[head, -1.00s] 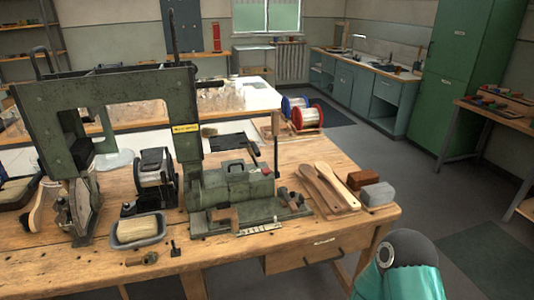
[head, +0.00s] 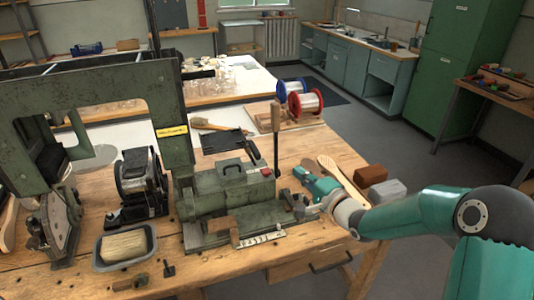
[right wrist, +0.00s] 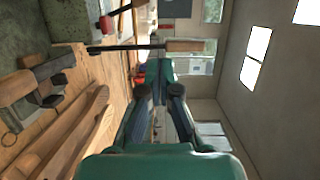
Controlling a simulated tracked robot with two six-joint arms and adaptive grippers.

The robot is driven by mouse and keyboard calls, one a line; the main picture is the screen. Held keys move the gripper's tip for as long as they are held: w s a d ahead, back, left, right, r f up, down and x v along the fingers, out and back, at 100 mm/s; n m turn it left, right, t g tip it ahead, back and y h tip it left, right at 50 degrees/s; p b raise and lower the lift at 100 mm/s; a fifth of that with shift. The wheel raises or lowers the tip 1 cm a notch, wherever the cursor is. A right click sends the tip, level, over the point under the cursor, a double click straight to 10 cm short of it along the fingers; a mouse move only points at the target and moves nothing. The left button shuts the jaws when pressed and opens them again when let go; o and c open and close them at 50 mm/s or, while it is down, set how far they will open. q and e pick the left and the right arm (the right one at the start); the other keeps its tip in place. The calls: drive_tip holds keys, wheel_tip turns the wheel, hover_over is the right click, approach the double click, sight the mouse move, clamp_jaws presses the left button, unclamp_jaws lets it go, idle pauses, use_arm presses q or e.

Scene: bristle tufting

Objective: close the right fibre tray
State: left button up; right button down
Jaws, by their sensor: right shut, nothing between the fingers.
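A shallow grey tray (head: 98,252) holding a pale bristle bundle (head: 124,246) sits at the bench's front left. I cannot tell whether it is the right fibre tray, and no other fibre tray can be made out. The green tufting machine (head: 222,190) stands to its right, with an upright lever topped by a wooden handle (head: 276,118). My right gripper (head: 299,173) is shut and empty, just right of the machine and lever. In the right wrist view its fingers (right wrist: 160,70) are together, and the lever (right wrist: 185,45) lies beyond them. My left gripper is not in view.
Wooden brush backs (head: 340,178), a brown block (head: 371,175) and a grey block (head: 388,189) lie at the bench's right end. A drawer (head: 318,263) is in the bench front. Red and blue spools (head: 304,103) stand behind. Open floor lies to the right.

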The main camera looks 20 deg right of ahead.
drive_tip(key=w+a+r+p, duration=0.1)
drive_tip(key=w+a+p, duration=0.3)
drive_tip(key=w, duration=0.5)
drive_tip(key=shift+w+a, duration=0.4)
drive_tip(key=shift+a, duration=0.85)
drive_tip(key=shift+a, duration=0.1)
drive_tip(key=a+b, duration=0.8)
drive_tip(key=a, duration=0.6)
drive_tip(key=shift+s+a, duration=0.25)
drive_tip(key=shift+a, duration=0.1)
